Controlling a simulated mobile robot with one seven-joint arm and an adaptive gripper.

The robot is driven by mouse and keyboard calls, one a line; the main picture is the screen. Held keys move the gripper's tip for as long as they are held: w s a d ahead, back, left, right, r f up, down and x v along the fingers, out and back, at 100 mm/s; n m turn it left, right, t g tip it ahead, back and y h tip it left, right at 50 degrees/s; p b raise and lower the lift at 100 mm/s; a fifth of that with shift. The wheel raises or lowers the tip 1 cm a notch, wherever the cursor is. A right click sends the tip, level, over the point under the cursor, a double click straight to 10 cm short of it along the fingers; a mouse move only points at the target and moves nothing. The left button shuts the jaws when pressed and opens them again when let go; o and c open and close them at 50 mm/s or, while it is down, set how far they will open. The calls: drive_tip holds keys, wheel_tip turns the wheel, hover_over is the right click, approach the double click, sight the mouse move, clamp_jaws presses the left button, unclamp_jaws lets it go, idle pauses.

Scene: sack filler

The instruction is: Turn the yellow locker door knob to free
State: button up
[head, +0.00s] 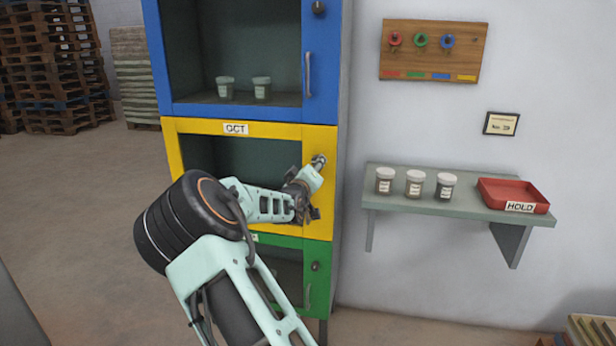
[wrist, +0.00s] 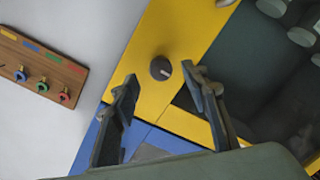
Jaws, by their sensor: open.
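The yellow locker door (head: 320,215) is the middle one of a stacked cabinet, labelled OCT, and is shut. Its round dark knob (wrist: 161,68) shows in the wrist view with a short pale mark on its face, towards the lower right. My gripper (wrist: 159,72) is open and faces the door, with the knob appearing between its two fingertips. The fingers do not visibly touch the knob; the exact gap is unclear. In the head view my arm's end covers the right side of the yellow door, and the knob cannot be made out clearly.
The blue door (head: 322,60) is above and the green door (head: 318,290) below. On the right, a wall shelf (head: 460,208) holds jars and a red HOLD tray (head: 513,195). A wooden board (head: 432,52) with coloured tags hangs above. Open floor lies at the left.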

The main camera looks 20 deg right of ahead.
drive_tip(key=v, duration=0.8)
drive_tip(key=shift+s+a, duration=0.25)
drive_tip(key=shift+s, duration=0.1)
